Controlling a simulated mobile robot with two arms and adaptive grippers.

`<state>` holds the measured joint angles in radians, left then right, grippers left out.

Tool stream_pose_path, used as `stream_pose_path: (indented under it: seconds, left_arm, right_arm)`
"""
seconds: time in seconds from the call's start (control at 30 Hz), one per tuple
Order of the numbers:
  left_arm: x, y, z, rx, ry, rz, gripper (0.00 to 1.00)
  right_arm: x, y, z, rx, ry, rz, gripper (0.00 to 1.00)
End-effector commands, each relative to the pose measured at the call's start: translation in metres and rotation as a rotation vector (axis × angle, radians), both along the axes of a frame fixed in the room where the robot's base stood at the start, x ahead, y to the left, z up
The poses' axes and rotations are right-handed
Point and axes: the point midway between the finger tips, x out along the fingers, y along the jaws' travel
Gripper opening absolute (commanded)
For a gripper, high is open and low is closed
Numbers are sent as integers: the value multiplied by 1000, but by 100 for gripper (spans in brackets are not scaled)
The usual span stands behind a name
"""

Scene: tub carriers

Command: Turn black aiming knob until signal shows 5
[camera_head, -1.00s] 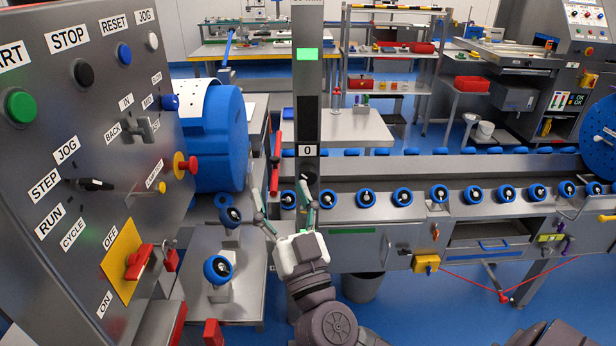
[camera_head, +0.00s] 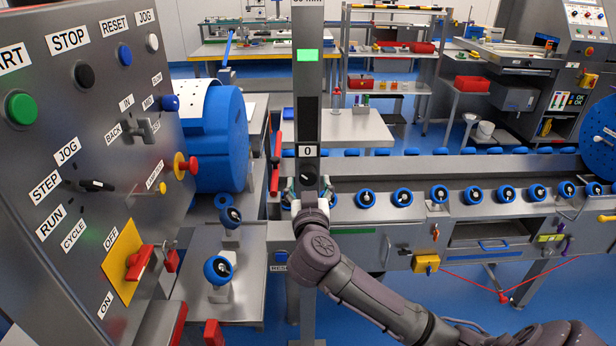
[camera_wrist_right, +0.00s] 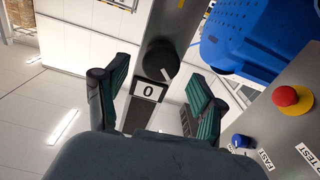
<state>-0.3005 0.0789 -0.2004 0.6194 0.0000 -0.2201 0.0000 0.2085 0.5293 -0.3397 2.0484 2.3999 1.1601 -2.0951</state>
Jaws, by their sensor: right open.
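The black aiming knob (camera_head: 308,174) sits on a grey upright post (camera_head: 308,130), just below a small plate (camera_head: 307,151) that reads 0. A green lit panel (camera_head: 308,55) shows near the top of the post. My right gripper (camera_head: 309,188) is in front of the post at knob height. In the right wrist view, the knob (camera_wrist_right: 159,60) and the 0 plate (camera_wrist_right: 149,90) lie between the two spread green-padded fingers of the gripper (camera_wrist_right: 158,100). The fingers are open and appear apart from the knob. My left gripper is not in view.
A control panel (camera_head: 85,150) with buttons and a red switch stands close at the left. A blue drum (camera_head: 225,137) is beside it. A conveyor with blue wheels (camera_head: 403,197) runs to the right behind the post. Blue floor is open at lower right.

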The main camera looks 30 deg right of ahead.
Motion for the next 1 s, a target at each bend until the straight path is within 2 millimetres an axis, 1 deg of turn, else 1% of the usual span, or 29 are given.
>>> stream_pose_path:
  seconds: [0.03, 0.1, 0.23, 0.33, 0.57, 0.6, 0.93, 0.97, 1.0]
  left_arm:
    - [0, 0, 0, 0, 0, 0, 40]
    - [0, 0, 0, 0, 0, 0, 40]
    - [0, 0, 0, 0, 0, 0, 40]
    - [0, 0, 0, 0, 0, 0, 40]
    - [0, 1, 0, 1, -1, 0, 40]
    - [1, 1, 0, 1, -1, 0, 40]
    - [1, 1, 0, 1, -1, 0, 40]
    - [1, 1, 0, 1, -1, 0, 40]
    - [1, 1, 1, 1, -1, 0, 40]
  right_arm:
    - [7, -5, 1, 0, 0, -2, 69]
    - [15, -10, 0, -1, -1, -1, 69]
    - [25, -15, 0, 0, -1, -1, 69]
    - [28, -17, 0, 1, 0, 1, 69]
    - [29, -17, 0, 1, 0, 1, 69]
    - [29, -17, 0, 1, 0, 1, 68]
    - [28, -17, 0, 1, 0, 1, 12]
    - [28, -17, 0, 1, 0, 1, 9]
    - [28, -17, 0, 1, 0, 1, 9]
